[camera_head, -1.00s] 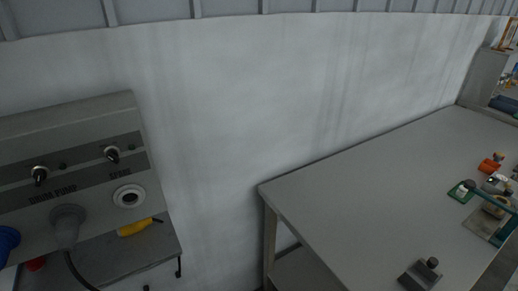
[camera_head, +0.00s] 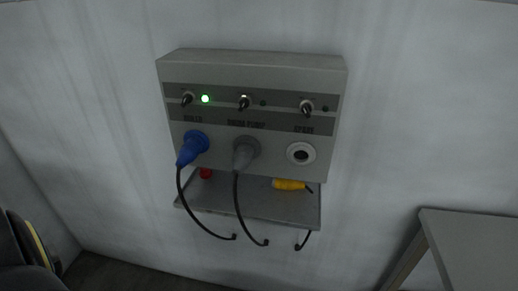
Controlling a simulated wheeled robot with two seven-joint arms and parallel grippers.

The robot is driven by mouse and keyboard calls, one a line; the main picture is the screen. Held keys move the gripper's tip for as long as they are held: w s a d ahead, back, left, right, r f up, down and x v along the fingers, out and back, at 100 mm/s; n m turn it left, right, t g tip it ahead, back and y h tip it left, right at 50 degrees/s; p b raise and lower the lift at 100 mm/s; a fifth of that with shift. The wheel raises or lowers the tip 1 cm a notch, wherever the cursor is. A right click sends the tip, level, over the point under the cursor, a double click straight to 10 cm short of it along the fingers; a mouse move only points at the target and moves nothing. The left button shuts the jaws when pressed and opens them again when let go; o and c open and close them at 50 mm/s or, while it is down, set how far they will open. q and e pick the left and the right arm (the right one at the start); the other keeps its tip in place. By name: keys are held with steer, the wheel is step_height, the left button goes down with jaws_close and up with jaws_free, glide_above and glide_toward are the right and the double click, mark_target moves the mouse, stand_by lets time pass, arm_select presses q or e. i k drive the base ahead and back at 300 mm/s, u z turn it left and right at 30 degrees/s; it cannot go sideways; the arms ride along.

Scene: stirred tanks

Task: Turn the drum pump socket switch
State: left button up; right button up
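The grey socket panel (camera_head: 254,67) is on the wall near the middle of the view. The drum pump switch (camera_head: 244,102) is the middle of its three knobs, above the "DRUM PUMP" label. The small lamp beside it is dark. A grey plug (camera_head: 246,152) with a black cable sits in the socket below it. The left switch (camera_head: 187,98) has a lit green lamp (camera_head: 205,99) beside it. The right switch (camera_head: 307,107) is above an empty round socket (camera_head: 301,153). Neither of my grippers is in view.
A blue plug (camera_head: 192,147) sits in the left socket. A metal shelf (camera_head: 255,205) below the panel bears a yellow connector (camera_head: 289,184) and a red one (camera_head: 206,173). Black cables hang below. A grey table (camera_head: 475,240) is at lower right. The wall around the panel is clear.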

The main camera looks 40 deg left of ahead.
mark_target(244, 103)
steer(key=u, duration=1.25)
